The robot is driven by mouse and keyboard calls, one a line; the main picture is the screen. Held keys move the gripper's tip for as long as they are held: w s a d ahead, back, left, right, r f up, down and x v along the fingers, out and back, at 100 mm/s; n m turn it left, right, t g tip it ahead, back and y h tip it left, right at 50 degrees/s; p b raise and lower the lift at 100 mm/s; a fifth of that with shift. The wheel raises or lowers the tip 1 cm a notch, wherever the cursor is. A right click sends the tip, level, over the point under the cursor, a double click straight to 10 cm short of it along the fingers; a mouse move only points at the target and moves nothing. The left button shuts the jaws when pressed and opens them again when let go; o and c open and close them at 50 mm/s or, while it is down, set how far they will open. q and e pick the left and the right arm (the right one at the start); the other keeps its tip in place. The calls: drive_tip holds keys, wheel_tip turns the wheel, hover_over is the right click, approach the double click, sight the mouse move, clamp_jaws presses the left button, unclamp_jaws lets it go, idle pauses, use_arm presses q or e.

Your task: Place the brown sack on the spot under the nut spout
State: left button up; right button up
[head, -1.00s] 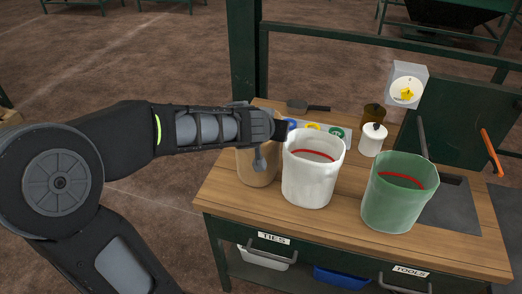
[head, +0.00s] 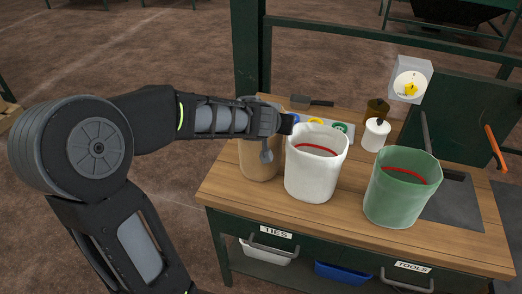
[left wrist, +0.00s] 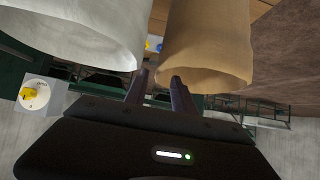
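The brown sack (head: 259,162) stands upright on the wooden bench, left of the white sack (head: 316,172), with the green sack (head: 401,188) farther right. My left gripper (head: 276,138) is at the top of the brown sack and hides part of its rim. In the left wrist view, the two fingers (left wrist: 160,88) are apart at the brown sack's (left wrist: 206,42) rim, near the gap beside the white sack (left wrist: 75,32). One finger seems to lie at its mouth and the other outside; contact cannot be told. My right gripper and the nut spout are out of view.
Bare wood (head: 330,217) lies along the bench front.

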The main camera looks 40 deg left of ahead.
use_arm(q)
drive_tip(key=x, duration=0.4)
drive_tip(key=shift+f, duration=0.1)
idle(0.4)
clamp_jaws()
idle(1.3)
